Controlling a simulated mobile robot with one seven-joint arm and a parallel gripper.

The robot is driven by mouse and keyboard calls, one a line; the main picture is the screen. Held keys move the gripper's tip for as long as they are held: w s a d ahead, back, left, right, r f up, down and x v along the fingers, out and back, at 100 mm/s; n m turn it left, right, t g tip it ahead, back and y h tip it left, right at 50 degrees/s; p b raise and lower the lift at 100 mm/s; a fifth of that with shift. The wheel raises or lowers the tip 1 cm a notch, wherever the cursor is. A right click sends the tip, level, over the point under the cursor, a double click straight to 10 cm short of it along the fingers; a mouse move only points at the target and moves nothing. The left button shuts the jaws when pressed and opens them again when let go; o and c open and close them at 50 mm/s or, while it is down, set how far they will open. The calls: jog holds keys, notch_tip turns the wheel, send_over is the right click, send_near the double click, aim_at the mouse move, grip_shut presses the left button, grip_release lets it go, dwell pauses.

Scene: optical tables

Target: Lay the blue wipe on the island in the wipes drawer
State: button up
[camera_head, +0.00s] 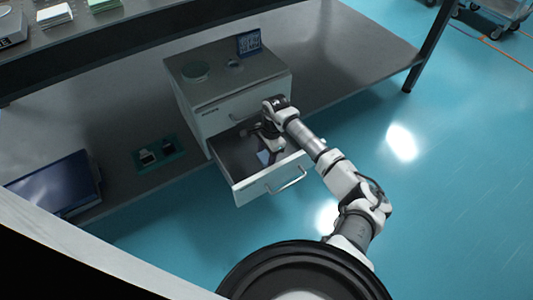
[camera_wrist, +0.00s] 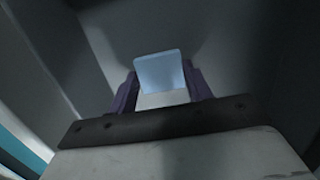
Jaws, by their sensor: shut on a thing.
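The blue wipe (camera_wrist: 159,68) is a light blue, flat piece held between the dark purple fingers of my gripper (camera_wrist: 161,88) in the wrist view. A paler part shows below it, between the fingers. In the head view my gripper (camera_head: 267,148) reaches down inside the open lower drawer (camera_head: 238,187) of a small white cabinet (camera_head: 228,105). The wipe is small and partly hidden there. Dark grey drawer walls surround the gripper in the wrist view. I cannot tell whether the wipe touches the drawer floor.
The upper drawer is shut. A round dish (camera_head: 195,70) and a small dark display (camera_head: 248,42) stand on the cabinet top. A dark screen (camera_head: 52,183) and a teal tray (camera_head: 158,153) lie on the shelf to the left.

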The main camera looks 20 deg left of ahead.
jog(key=shift+f, duration=0.1)
jog(key=o, duration=0.9)
jog(key=r, duration=0.4)
jog(key=w+r+p, duration=0.1)
jog(key=r, duration=0.3)
jog(key=d+r+p, duration=0.1)
jog(key=r, duration=0.3)
jog(key=shift+w+r, duration=0.1)
jog(key=shift+w, duration=0.1)
